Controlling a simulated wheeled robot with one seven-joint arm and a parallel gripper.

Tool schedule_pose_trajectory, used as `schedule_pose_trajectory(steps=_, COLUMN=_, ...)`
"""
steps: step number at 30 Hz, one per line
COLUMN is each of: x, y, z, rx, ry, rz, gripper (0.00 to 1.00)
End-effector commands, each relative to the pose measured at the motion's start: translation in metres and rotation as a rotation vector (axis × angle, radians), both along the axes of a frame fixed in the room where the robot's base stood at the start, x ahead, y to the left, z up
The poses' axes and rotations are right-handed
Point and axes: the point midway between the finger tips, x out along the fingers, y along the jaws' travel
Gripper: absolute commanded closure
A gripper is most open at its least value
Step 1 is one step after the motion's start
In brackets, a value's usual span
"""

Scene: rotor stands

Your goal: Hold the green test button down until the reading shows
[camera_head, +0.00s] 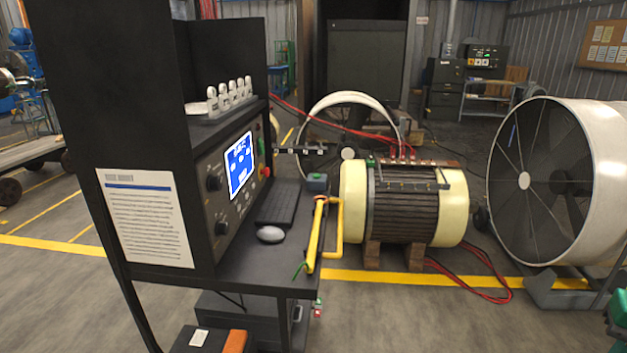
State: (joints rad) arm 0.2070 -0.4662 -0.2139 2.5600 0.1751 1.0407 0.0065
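A black test console (216,184) stands at left, seen at a steep angle. Its lit blue screen (240,164) carries white marks too small to read. A small green part (261,156) shows at the panel's far edge, above a red button (265,172); I cannot tell whether it is the green test button. A teal-topped box (317,181) sits at the far end of the desk. My gripper is not in view.
The console's desk holds a keyboard (278,207), a mouse (270,234) and a yellow bar (315,236) along its right edge. A cream motor (405,203) on blocks stands to the right, with red cables (480,290) on the floor. A large fan ring (607,180) stands at far right.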

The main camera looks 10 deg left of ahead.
Motion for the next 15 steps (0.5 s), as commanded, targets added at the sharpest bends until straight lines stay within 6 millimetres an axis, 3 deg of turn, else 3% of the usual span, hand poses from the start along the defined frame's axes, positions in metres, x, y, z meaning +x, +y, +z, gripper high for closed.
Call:
schedule_pose_trajectory(steps=13, x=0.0, y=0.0, z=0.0, rx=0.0, ry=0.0, rz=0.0, gripper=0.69)
schedule_pose_trajectory(steps=15, x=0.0, y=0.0, z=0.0, rx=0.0, ry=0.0, rz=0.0, gripper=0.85)
